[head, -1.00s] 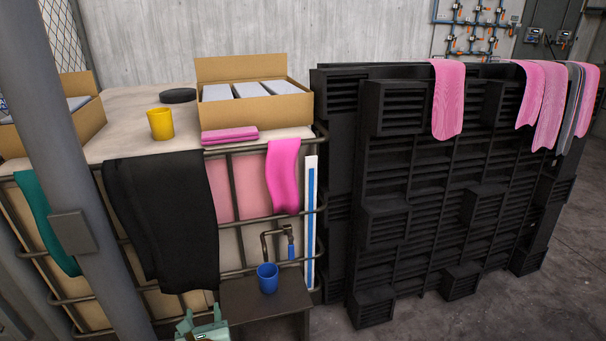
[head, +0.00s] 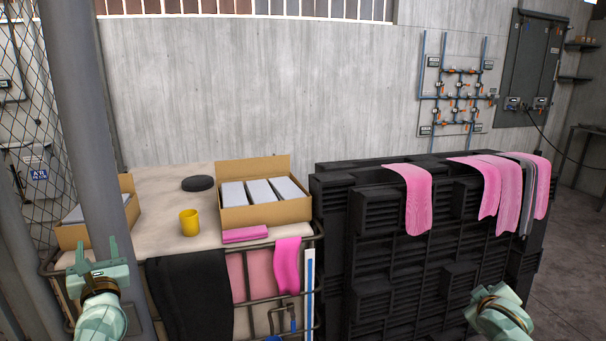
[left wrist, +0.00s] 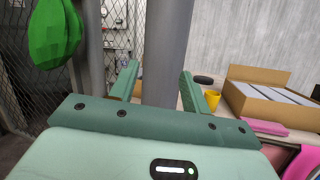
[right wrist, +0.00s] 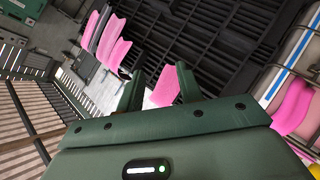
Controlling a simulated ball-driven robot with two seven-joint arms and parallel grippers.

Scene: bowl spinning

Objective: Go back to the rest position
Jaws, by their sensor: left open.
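My left gripper (head: 97,250) is raised at the lower left of the head view, in front of a grey post (head: 88,130). It is open, and its two fingers stand apart with nothing between them in the left wrist view (left wrist: 159,75). My right arm (head: 500,315) shows at the lower right of the head view, in front of the black crate stack; its fingertips are not clear there. In the right wrist view my right gripper (right wrist: 160,75) has its fingers apart and empty, with a pink cloth (right wrist: 165,88) farther behind.
A covered tank top (head: 150,212) bears a yellow cup (head: 189,222), a cardboard box (head: 262,213), a black disc (head: 197,184) and a folded pink cloth (head: 245,234). The black crate stack (head: 375,270) stands to the right, with pink cloths (head: 415,200) over it. Floor is clear at far right.

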